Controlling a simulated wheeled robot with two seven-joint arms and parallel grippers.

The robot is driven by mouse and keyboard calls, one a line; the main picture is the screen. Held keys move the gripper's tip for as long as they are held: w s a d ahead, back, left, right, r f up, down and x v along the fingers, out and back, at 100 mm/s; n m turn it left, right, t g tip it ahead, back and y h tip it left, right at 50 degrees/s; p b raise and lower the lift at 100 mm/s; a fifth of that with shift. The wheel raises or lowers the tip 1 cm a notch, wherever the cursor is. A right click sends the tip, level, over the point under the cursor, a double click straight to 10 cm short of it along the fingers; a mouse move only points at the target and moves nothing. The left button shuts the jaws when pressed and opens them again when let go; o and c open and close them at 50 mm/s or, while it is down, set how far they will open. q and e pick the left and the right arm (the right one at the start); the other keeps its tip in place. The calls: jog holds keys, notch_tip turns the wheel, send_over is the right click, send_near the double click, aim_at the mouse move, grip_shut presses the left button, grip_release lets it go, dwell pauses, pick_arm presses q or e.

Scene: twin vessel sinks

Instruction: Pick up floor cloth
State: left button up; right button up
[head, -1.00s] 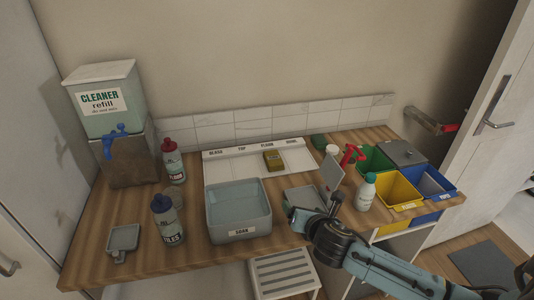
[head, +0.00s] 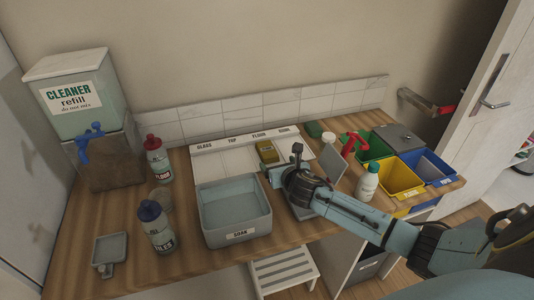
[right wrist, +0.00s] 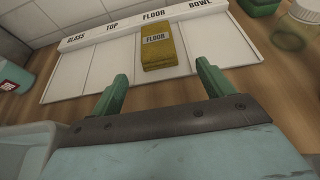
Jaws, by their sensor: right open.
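The floor cloth (head: 267,152) is a folded yellow-brown block lying in the FLOOR section of a white labelled tray (head: 215,160). In the right wrist view the cloth (right wrist: 158,55) shows its FLOOR label, straight ahead between the lines of my fingers. My right gripper (right wrist: 163,76) is open, its two green fingers apart and empty. It is on the near side of the cloth, not around it. In the head view my right wrist covers part of the tray's right side. My left gripper is out of view.
A grey SOAK basin (head: 235,238) stands left of my right gripper. Bottles (head: 158,158) and a cleaner dispenser (head: 75,90) are further left. The tray's other sections look empty.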

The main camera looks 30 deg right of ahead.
aim_at(272, 158)
jog(key=shift+b+x, duration=0.7)
jog(key=shift+x, duration=1.95)
jog(key=shift+w+a+r, duration=0.1)
jog(key=shift+r, duration=0.05)
jog(key=c, duration=1.1)
